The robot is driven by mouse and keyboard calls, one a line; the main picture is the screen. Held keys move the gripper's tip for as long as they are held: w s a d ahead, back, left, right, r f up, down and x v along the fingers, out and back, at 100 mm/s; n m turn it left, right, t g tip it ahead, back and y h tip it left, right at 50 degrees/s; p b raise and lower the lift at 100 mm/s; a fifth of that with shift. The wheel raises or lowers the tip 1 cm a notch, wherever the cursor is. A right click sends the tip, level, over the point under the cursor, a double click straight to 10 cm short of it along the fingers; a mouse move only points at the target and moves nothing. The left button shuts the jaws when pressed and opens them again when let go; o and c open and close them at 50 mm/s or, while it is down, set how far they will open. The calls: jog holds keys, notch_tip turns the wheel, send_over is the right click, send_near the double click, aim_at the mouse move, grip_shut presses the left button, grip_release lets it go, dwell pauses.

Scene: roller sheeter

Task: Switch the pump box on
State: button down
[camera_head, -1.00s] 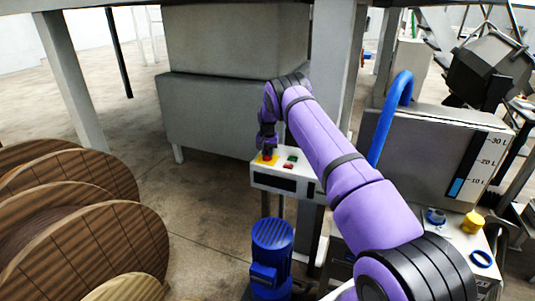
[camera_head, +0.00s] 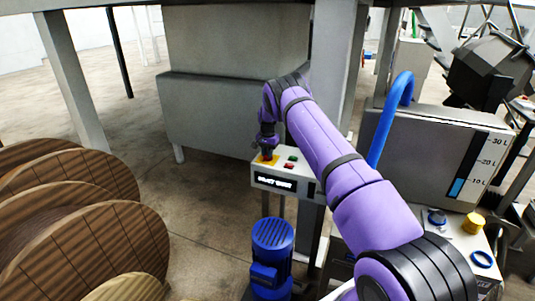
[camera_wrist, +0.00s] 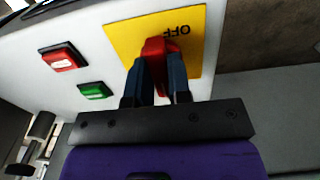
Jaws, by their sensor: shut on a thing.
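The pump box (camera_head: 308,197) is a white box on legs, with a dark display (camera_head: 275,182) on its front that shows lit white text, too small to read surely. In the wrist view, a red switch knob (camera_wrist: 154,47) sits on a yellow plate (camera_wrist: 192,22) marked OFF, upside down here. My gripper (camera_wrist: 158,78) is shut on the knob, one dark finger on each side. In the head view, my gripper (camera_head: 267,151) stands above the box's left end. A red button (camera_wrist: 63,58) and a green button (camera_wrist: 95,91) lie beside the plate.
A blue motor (camera_head: 271,255) stands below the box. A grey tank (camera_head: 435,150) with a blue hose (camera_head: 391,115) and a litre scale is to the right. Wooden cable reels (camera_head: 90,240) fill the lower left. Open floor (camera_head: 190,205) lies between the reels and the box.

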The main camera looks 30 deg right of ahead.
jog(key=c, duration=1.1)
grip_release()
jog(key=shift+o, duration=0.2)
jog(key=shift+r, duration=0.15)
notch_tip(320, 180, up, 10)
jog(key=shift+r, duration=0.25)
